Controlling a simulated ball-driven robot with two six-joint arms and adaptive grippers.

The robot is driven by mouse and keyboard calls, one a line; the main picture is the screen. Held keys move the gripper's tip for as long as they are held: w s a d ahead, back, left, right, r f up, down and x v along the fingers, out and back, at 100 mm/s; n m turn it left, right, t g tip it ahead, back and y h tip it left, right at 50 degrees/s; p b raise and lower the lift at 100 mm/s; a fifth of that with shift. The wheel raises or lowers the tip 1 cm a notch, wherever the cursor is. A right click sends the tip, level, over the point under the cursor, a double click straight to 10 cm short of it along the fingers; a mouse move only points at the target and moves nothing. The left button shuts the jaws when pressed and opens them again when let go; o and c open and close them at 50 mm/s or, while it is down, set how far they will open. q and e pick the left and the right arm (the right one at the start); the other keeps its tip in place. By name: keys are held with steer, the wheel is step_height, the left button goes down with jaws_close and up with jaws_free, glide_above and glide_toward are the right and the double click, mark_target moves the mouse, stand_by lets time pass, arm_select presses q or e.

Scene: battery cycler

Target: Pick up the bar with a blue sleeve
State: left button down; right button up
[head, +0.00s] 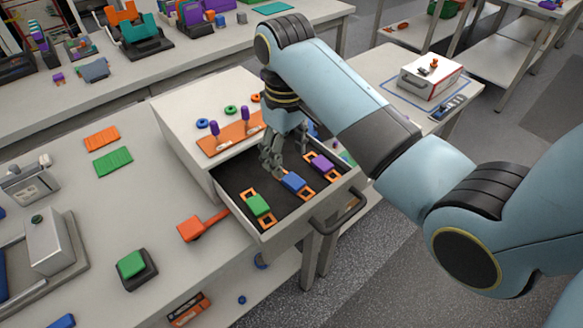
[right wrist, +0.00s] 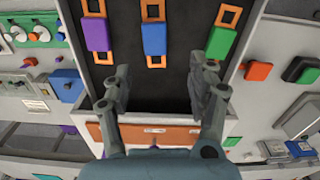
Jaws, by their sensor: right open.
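The bar with a blue sleeve (head: 294,182) has orange ends and lies in the open drawer (head: 235,186), between the bar with a green sleeve (head: 257,205) and the bar with a purple sleeve (head: 322,162). My right gripper (head: 272,166) is open and empty, pointing down over the drawer on the cabinet side of the blue-sleeved bar, apart from it. In the right wrist view the blue sleeve (right wrist: 154,38) shows above the gap between the fingers (right wrist: 160,88); its near orange end (right wrist: 155,61) also shows. My left gripper is not in view.
The white cabinet top holds an orange board (head: 222,140) with purple-handled tools. A red-orange tool (head: 203,225) lies left of the drawer, with a green block on a dark base (head: 132,266) nearer. The drawer handle (head: 340,210) sticks out toward the aisle.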

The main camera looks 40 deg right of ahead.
mark_target(288, 176)
steer(key=shift+f, duration=0.5)
steer(key=shift+w+f, duration=0.1)
steer(key=shift+f, duration=0.2)
steer(key=f, duration=0.1)
steer(key=f+p, duration=0.1)
steer(key=f, duration=0.3)
steer(key=shift+w+d, duration=0.1)
steer(key=shift+d, duration=0.25)
steer(key=c, duration=0.3)
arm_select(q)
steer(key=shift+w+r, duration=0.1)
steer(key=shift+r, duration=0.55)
arm_select(e)
jaws_close()
